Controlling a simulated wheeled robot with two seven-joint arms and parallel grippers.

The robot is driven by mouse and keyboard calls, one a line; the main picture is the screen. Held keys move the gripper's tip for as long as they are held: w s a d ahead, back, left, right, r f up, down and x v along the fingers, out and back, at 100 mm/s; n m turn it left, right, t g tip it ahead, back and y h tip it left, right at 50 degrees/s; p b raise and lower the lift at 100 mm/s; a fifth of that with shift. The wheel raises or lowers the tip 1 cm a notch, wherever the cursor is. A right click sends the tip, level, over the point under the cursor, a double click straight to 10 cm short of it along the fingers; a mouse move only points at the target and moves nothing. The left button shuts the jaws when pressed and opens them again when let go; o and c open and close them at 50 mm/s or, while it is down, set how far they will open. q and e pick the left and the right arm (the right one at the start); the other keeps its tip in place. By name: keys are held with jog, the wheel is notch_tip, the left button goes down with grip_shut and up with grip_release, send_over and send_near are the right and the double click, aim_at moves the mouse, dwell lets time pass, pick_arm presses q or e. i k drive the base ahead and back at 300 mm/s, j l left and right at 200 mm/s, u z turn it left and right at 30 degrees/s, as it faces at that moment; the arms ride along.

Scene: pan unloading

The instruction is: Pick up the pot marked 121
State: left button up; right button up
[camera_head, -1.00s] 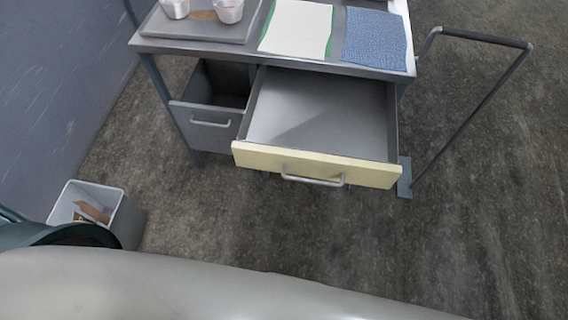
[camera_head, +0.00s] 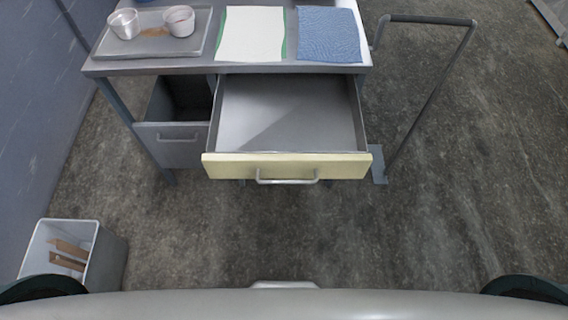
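No pot with a readable 121 mark shows. No marking on either is legible. The metal cart (camera_head: 140,66) has an open, empty drawer (camera_head: 285,166) with a cream front and a silver handle. Neither of my grippers is in view.
A white and green cloth (camera_head: 250,34) and a blue cloth (camera_head: 329,35) lie on the cart top. A lower grey bin (camera_head: 172,145) stands open. A push handle (camera_head: 430,20) is at the right. A waste bin (camera_head: 100,252) stands at the lower left. Floor in front is clear.

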aim_at(124, 22)
jog(key=i+j+z, duration=0.1)
jog(key=j, duration=0.3)
jog(key=i+j, duration=0.2)
jog(key=j, duration=0.2)
jog(key=i+j+z, duration=0.15)
jog(key=j, duration=0.25)
jog(key=i+j, duration=0.15)
jog(key=j, duration=0.25)
jog(key=i+j+z, duration=0.15)
jog(key=j, duration=0.25)
jog(key=i+j, duration=0.1)
jog(key=j, duration=0.35)
jog(key=z, duration=0.05)
